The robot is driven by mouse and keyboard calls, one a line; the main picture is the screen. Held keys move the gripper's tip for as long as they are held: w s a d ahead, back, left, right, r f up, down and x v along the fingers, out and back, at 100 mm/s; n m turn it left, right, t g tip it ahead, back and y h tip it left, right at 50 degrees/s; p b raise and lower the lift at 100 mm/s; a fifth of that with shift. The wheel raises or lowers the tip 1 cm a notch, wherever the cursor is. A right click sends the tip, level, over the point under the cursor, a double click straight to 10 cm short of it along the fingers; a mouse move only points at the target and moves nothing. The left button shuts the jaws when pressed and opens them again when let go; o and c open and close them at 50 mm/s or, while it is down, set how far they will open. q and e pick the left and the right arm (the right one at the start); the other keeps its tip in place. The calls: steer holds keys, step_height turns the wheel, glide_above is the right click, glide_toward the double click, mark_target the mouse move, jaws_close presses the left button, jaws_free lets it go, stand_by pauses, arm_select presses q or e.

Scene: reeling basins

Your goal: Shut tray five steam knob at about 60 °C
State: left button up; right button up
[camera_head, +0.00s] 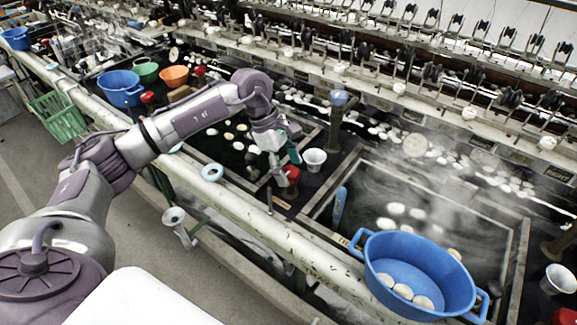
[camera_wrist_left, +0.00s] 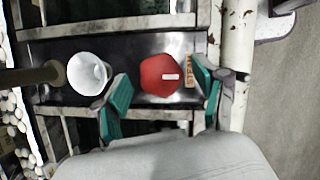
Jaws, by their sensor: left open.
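A red steam knob (camera_head: 291,174) sits on the dark panel between two basins, near the front rail. In the left wrist view the knob (camera_wrist_left: 158,74) has a white pointer mark on its top, beside a small tan "STEAM" label (camera_wrist_left: 189,71). My left gripper (camera_head: 284,165) is just above the knob in the head view. In the left wrist view its teal fingertips (camera_wrist_left: 162,92) are apart, one on each side of the knob. I cannot tell whether they touch it. No temperature reading is legible. My right gripper is not in view.
A white cup (camera_head: 314,159) and a brown post (camera_head: 336,122) stand behind the knob. A blue colander (camera_head: 419,272) with cocoons is on the rail at the right. A steaming basin (camera_head: 440,200) lies behind it. A pale ring (camera_head: 212,172) lies left of my gripper.

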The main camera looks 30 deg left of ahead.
arm_select(q)
steer(key=v, duration=1.2)
steer(key=shift+d, duration=0.15)
stand_by(0.6)
